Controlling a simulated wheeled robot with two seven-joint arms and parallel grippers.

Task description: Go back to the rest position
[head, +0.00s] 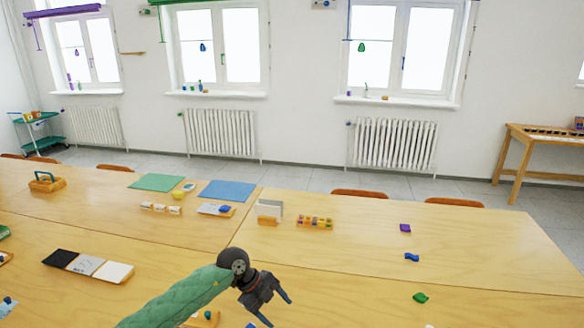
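My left arm, in a green sleeve, reaches in from the bottom left in the head view. Its dark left gripper (277,309) is over the near table, with its two fingers spread apart and nothing visible between them. My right gripper is not in view.
Pale wooden tables (350,268) fill the foreground. A black-grey-white tray (88,265) lies left of my arm. A small orange object (203,318) is partly behind the arm. Purple (405,228), blue (411,257) and green (420,297) pieces lie at right. Open tabletop surrounds them.

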